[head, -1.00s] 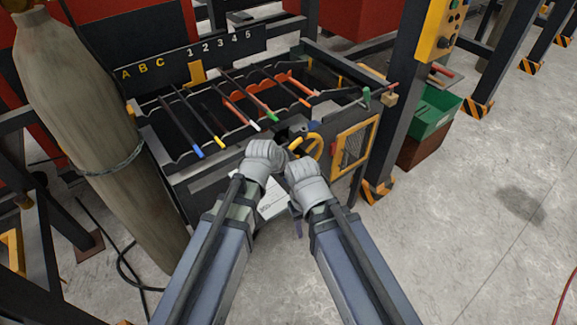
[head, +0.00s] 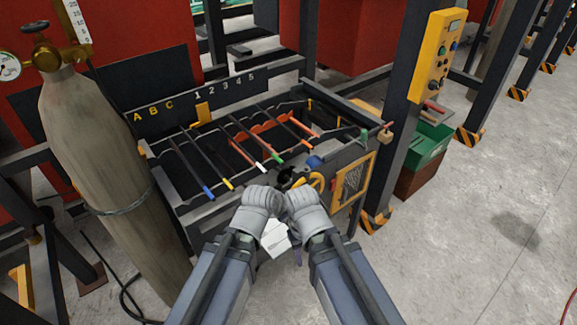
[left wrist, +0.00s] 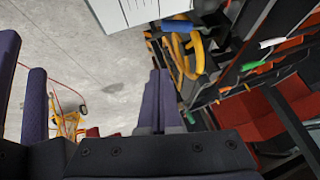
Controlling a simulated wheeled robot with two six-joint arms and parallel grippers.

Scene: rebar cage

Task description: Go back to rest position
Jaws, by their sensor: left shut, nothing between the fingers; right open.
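My two arms reach forward from the bottom of the head view, wrists side by side in front of a rod rack (head: 172,207). My left gripper (left wrist: 163,74) shows in the left wrist view with its dark purple fingers together and nothing between them. In the head view the left wrist hides it. My right gripper (head: 297,257) is mostly hidden behind its wrist, with only a small dark part showing below; it is open. No rod is seen in either gripper.
A yellow handwheel (head: 317,180) and a white sheet (head: 275,238) are near my wrists. A gas cylinder (head: 105,170) stands left, a post with a yellow control box (head: 437,60) right. Open floor (head: 480,240) lies right.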

